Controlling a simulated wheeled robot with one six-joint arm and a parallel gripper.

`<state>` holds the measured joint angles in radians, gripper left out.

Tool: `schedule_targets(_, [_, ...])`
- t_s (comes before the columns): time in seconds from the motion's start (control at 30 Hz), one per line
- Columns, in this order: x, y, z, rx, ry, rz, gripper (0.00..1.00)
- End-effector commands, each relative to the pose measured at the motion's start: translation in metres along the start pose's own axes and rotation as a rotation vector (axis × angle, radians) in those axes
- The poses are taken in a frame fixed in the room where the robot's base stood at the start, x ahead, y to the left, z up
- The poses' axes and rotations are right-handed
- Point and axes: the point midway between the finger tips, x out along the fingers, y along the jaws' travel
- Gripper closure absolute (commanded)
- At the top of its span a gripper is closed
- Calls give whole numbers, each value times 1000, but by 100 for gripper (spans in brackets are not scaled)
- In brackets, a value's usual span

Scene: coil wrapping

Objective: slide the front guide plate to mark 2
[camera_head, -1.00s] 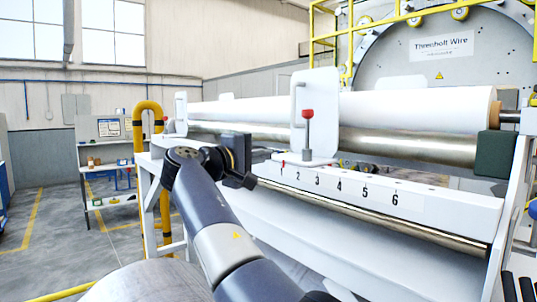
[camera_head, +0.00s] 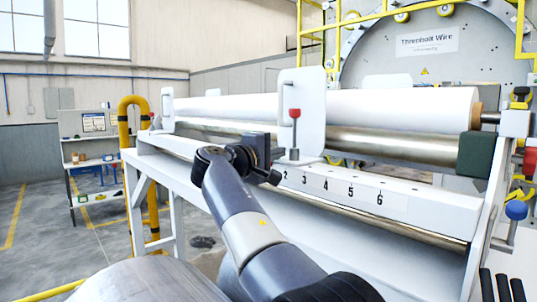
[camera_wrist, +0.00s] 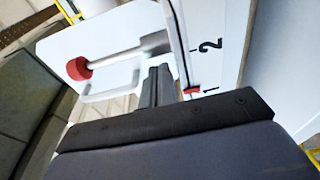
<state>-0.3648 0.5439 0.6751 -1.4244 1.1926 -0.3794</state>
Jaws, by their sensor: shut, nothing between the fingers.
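My gripper (camera_head: 262,158) is shut and empty, just left of the plate's foot in the head view, hiding mark 1 there. In the wrist view the shut fingers (camera_wrist: 159,84) are close beside the plate and lever; I cannot tell whether they touch.
A white roll (camera_head: 400,108) and a steel roller (camera_head: 390,145) lie behind the scale. Another guide plate (camera_head: 167,108) stands at the far left end. A yellow bent post (camera_head: 126,150) is left of the frame. The scale right of the plate is clear.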

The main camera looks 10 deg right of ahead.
Motion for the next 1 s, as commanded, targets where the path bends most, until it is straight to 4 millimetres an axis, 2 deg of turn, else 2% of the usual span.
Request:
schedule_targets(0.33, [0,-1,2,0,-1,0,100])
schedule_targets(0.7, [-8,-2,46,1,-4,1,100])
schedule_targets(1.0, [-9,0,50,-1,-2,0,100])
